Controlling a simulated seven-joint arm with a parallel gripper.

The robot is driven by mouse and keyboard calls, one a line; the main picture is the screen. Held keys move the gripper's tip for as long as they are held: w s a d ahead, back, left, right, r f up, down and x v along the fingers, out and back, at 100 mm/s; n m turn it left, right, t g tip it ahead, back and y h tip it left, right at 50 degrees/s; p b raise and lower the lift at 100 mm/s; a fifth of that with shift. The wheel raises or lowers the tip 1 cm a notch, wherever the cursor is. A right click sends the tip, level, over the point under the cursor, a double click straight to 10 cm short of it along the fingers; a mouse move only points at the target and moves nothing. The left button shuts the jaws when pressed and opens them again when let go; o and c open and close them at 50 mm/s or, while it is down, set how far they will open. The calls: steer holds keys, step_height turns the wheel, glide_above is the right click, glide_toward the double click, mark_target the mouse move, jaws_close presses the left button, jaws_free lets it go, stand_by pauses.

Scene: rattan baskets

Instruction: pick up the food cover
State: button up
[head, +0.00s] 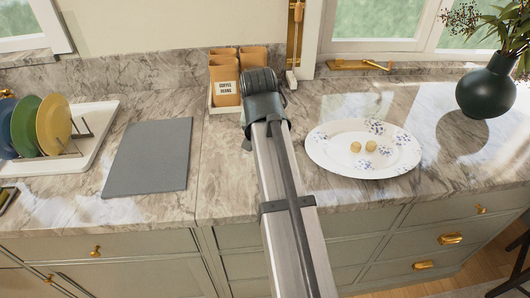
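I cannot make out a food cover in the head view. A large white oval platter (328,158) with blue floral marks lies on the counter to the right of my arm. Two small round yellowish pieces (363,147) sit near its middle. No cover shows over them. My arm reaches in from the bottom edge, and its dark ribbed end is over the back of the counter, left of the platter and apart from it in the picture. My gripper's fingers do not show; the end of the arm hides that spot and part of the counter.
A tray (212,108) of brown packets stands behind the arm's end. A grey board (147,158) lies to the left. A rack (85,148) of colored plates is at far left. A dark vase (486,88) with a plant stands at right. Drawers (440,240) line the front.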

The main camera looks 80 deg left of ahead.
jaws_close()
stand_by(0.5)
